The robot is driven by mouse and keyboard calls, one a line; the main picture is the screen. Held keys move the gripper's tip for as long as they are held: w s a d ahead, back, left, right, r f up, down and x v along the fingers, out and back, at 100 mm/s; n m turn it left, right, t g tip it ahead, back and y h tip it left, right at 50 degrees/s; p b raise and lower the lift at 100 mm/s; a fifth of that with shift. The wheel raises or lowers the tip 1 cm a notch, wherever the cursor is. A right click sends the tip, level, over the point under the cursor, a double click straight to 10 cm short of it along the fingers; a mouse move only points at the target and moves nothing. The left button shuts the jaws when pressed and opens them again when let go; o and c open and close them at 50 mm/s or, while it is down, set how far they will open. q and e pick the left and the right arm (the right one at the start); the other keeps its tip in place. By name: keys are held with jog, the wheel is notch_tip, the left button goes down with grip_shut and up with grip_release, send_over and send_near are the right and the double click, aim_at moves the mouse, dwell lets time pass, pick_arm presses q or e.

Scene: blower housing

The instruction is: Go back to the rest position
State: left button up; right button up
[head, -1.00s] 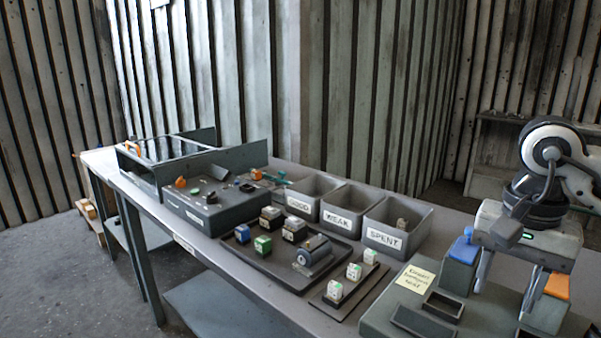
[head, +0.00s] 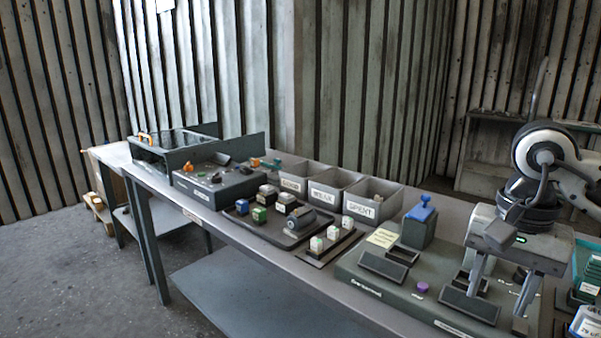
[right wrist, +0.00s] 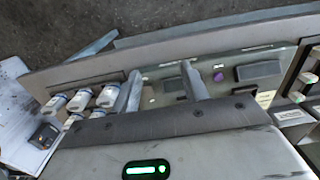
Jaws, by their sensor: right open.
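My right gripper (head: 501,284) is at the right of the head view, above the dark green test board (head: 415,300). Its two fingers point down, apart, with nothing between them. In the right wrist view the same open fingers (right wrist: 163,84) reach toward the board. A blue-topped block (head: 420,222) stands at the back of the board, left of the gripper. A purple button (head: 422,287) is near the board's front; it also shows in the right wrist view (right wrist: 218,76). My left gripper is not in view.
Three grey bins, including the SPENT bin (head: 369,204), stand at the bench's back. A dark tray (head: 262,234) with small blocks lies before them. A teal rack (head: 587,268) is at the far right. Several white-capped items (right wrist: 79,101) show left of the fingers in the wrist view.

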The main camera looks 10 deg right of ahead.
jog(key=a+f+m+g+y, duration=0.1)
jog(key=a+f+y, duration=0.2)
jog(key=a, duration=0.4)
jog(key=a+f+g+y, duration=0.1)
jog(key=a+f+y, duration=0.15)
jog(key=a, duration=0.35)
jog(key=s+a+r+m+y, duration=0.1)
jog(key=a+r+m+y, duration=0.1)
jog(key=a+m+y, duration=0.4)
jog(key=s+a+r+m+y, duration=0.1)
jog(key=a+r+m+y, duration=0.1)
jog(key=a+m+y, duration=0.4)
jog(key=w+d+f+m+t+h, duration=0.15)
jog(key=f+m+t+h, duration=0.35)
jog(key=m, duration=0.6)
jog(key=w+d+f+m+t, duration=0.1)
jog(key=w+f+m+t, duration=0.2)
jog(key=m+t, duration=0.65)
jog(key=w+d+f+m+t+h, duration=0.1)
jog(key=w+f+m+t+h, duration=0.25)
jog(key=m, duration=0.85)
jog(key=s+d+f+m+g+h, duration=0.1)
jog(key=s+f+m+g+h, duration=0.1)
jog(key=s+f+m, duration=0.4)
jog(key=s+d+f+m+g+h, duration=0.2)
jog(key=s+f+m, duration=0.5)
jog(key=f, duration=0.5)
jog(key=shift+f+m+g+h, duration=0.45)
jog(key=shift+g+h, duration=0.35)
jog(key=shift+h, duration=0.3)
